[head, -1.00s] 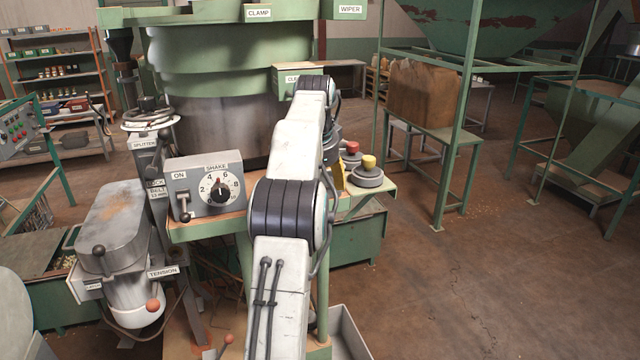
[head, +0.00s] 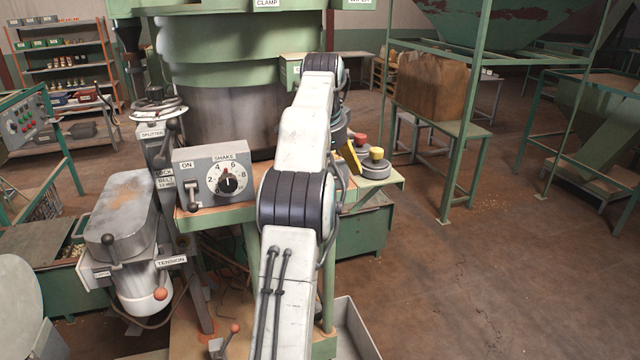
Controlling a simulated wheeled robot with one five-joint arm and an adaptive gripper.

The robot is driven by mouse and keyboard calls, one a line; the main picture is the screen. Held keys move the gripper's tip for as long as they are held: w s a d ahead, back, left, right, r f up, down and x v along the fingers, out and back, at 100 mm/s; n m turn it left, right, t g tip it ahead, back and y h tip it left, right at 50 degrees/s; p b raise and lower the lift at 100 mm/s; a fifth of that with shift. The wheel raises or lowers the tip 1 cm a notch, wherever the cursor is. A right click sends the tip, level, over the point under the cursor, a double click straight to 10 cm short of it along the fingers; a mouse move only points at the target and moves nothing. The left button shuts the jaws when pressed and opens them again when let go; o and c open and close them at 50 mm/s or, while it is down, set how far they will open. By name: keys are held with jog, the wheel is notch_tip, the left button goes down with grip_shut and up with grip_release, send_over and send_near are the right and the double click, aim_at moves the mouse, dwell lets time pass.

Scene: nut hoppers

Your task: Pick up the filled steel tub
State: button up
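I cannot pick out a filled steel tub for certain. A plain grey metal container (head: 350,325) shows in part at the bottom of the head view, just right of my arm. Its near end is cut off by the frame, and I see no contents in the part that shows. My white arm reaches up and away through the middle of the view, past the shaker control box. My gripper is hidden beyond the arm's far end, so its fingers and anything in them do not show.
The control box (head: 212,177) with dial and lever stands left of my arm, before the large green machine (head: 215,60). Knobbed weights (head: 375,168) sit on a green ledge to the right. A motor unit (head: 125,220) stands left. Open floor (head: 500,280) lies right.

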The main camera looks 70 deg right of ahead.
jog(key=s+a+r, duration=0.1)
jog(key=a, duration=0.5)
jog(key=s+a+r, duration=0.1)
jog(key=a, duration=0.5)
jog(key=shift+s+a+r, duration=0.3)
jog(key=shift+a, duration=0.05)
dwell(0.6)
jog(key=shift+c, duration=0.2)
